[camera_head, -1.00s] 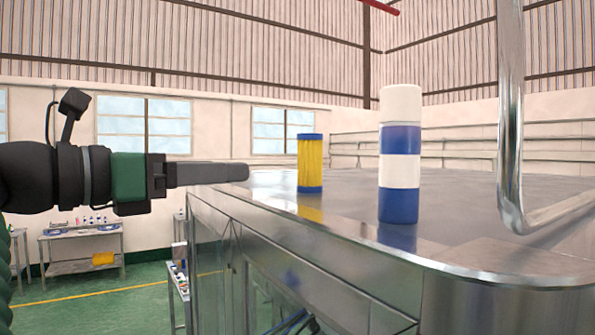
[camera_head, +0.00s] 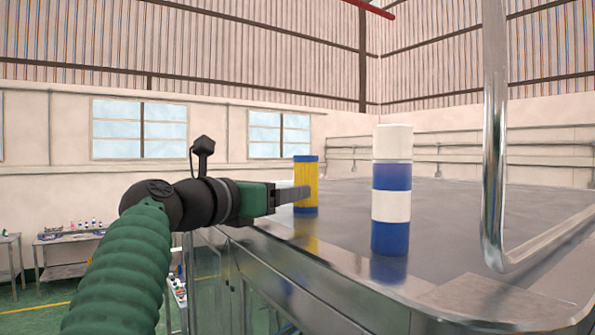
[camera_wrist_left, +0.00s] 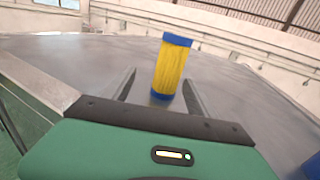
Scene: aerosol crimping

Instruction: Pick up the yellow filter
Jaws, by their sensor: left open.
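The yellow filter (camera_head: 306,184), a yellow cylinder with blue end caps, stands upright on the metal tabletop (camera_head: 345,205) near its left edge. It also shows in the left wrist view (camera_wrist_left: 171,68), upright and a little tilted in the picture. My left gripper (camera_head: 300,194) comes in from the left at the filter's height. In the left wrist view its two fingers (camera_wrist_left: 158,83) are open, with the filter between their lines, close to the tips. Whether a finger touches it I cannot tell. My right gripper is not in view.
A blue-and-white striped cylinder (camera_head: 391,190) stands to the right of the filter, nearer the camera. A bent metal rail (camera_head: 495,150) rises at the right of the table. Workbenches (camera_head: 68,250) stand far off at the left. The tabletop behind the filter is clear.

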